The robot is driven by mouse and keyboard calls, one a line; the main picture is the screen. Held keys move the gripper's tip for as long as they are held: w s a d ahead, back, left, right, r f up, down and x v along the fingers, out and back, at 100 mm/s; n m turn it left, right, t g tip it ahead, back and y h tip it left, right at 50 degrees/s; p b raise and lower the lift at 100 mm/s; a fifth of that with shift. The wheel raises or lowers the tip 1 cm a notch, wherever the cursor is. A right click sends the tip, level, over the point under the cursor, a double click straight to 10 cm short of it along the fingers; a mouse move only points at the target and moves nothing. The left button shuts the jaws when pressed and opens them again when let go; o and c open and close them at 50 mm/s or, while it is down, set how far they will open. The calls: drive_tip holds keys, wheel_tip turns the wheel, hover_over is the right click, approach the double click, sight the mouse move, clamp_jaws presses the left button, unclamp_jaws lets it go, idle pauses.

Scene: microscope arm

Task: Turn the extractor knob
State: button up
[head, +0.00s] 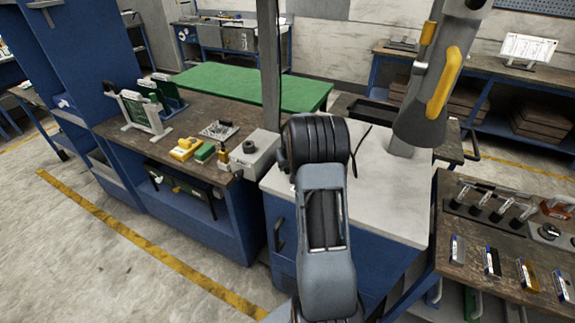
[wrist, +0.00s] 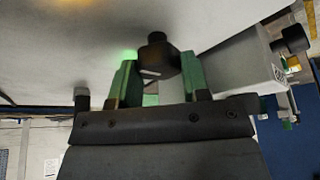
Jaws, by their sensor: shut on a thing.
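In the wrist view, my gripper (wrist: 160,72) has its two green fingers on either side of a dark knob (wrist: 158,58) and is shut on it. The knob has a pale mark on its face and a round black end. A grey box (wrist: 238,66) with a black knob (wrist: 291,39) on its side lies right beside it. In the head view, my own arm hides my gripper and the held knob. A grey box (head: 262,150) shows just left of my arm at the edge of the white-topped bench.
A thick grey arm with a yellow handle (head: 446,82) hangs over the white benchtop (head: 385,195). A vertical grey post (head: 269,65) stands behind the box. Yellow and green parts (head: 186,148) lie on the left bench. Tools lie on the right bench (head: 480,245).

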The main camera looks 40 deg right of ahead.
drive_tip(key=shift+f+b, duration=0.15)
drive_tip(key=shift+b, duration=0.4)
drive_tip(key=shift+d+f+n+b, duration=0.1)
drive_tip(key=shift+n+b, duration=0.35)
drive_tip(key=shift+n, duration=0.05)
drive_tip(key=n+y+b, duration=0.1)
drive_tip(key=n+b, duration=0.1)
drive_tip(key=b, duration=0.2)
drive_tip(key=shift+f, duration=0.15)
drive_tip(key=n+y+b, duration=0.1)
drive_tip(key=n+b, duration=0.1)
drive_tip(key=n, duration=0.1)
drive_tip(key=shift+b, duration=0.4)
drive_tip(key=n+b, duration=0.1)
drive_tip(key=n+y, duration=0.1)
drive_tip(key=n, duration=0.1)
drive_tip(key=shift+d+r+n+b, duration=0.1)
drive_tip(key=shift+r+n+b, duration=0.2)
drive_tip(key=shift+b, duration=0.1)
drive_tip(key=n+y, duration=0.1)
drive_tip(key=n, duration=0.1)
drive_tip(key=n+g, duration=0.1)
drive_tip(key=n, duration=0.1)
drive_tip(key=shift+w+r+g+y, duration=0.1)
drive_tip(key=shift+r+g+y, duration=0.05)
drive_tip(key=shift+g+y, duration=0.2)
drive_tip(key=shift+n+g+y+p, duration=0.35)
drive_tip(key=shift+n+g+p, duration=0.35)
drive_tip(key=shift+n, duration=1.4)
